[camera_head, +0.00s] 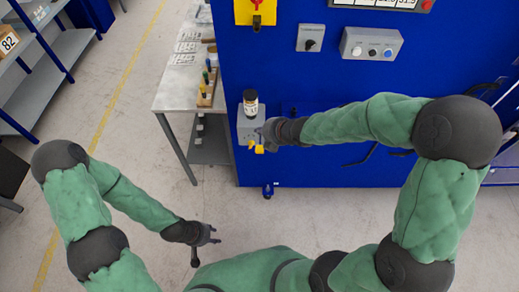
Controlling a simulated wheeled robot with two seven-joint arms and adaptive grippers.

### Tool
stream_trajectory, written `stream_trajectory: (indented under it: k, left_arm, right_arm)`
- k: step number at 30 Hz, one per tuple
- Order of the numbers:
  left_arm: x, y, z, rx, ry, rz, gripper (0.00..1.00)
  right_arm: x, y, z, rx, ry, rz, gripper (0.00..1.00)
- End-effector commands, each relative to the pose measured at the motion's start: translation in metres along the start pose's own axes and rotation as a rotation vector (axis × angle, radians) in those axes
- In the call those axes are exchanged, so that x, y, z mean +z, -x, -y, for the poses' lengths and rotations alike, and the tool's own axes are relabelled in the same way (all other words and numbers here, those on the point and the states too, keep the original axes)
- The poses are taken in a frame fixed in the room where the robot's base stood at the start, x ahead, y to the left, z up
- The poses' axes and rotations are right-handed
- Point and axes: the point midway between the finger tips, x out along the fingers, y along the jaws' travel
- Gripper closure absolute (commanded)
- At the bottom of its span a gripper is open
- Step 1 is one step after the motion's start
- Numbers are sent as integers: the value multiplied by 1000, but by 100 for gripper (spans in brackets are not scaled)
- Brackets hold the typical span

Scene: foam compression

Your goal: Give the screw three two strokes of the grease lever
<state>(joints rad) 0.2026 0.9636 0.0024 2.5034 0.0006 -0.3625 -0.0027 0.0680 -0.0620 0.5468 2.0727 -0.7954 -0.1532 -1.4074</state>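A grey grease unit (247,127) with a dark-capped bottle (251,103) on top is mounted on the blue machine front. Small yellow parts (259,149) show at its lower right, possibly the lever; they are too small to tell. My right gripper (266,137) is at the right side of the unit, close to the yellow parts. Its fingers are too small and hidden to show whether they grip anything. My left gripper (206,246) hangs low over the floor, away from the machine, with its fingers spread and empty. No label naming a screw can be read.
The blue machine front (310,90) carries a yellow and red switch (256,12), a small knob box (311,38) and a button panel (371,44). A metal table (177,94) with tools stands left of it. Shelves are at far left. The floor between is clear.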

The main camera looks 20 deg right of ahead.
Motion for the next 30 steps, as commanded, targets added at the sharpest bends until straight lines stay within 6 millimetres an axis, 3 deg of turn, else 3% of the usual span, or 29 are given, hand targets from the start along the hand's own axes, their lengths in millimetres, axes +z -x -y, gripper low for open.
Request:
stream_trajectory:
  k: [18, 30]
  left_arm:
    - [-2, -63, 22, 0, 0, 0, 60]
    - [-2, -67, 24, 0, 0, 0, 60]
  right_arm:
    - [0, -50, 51, 0, -1, 0, 100]
    - [0, -52, 54, 0, 0, 0, 100]
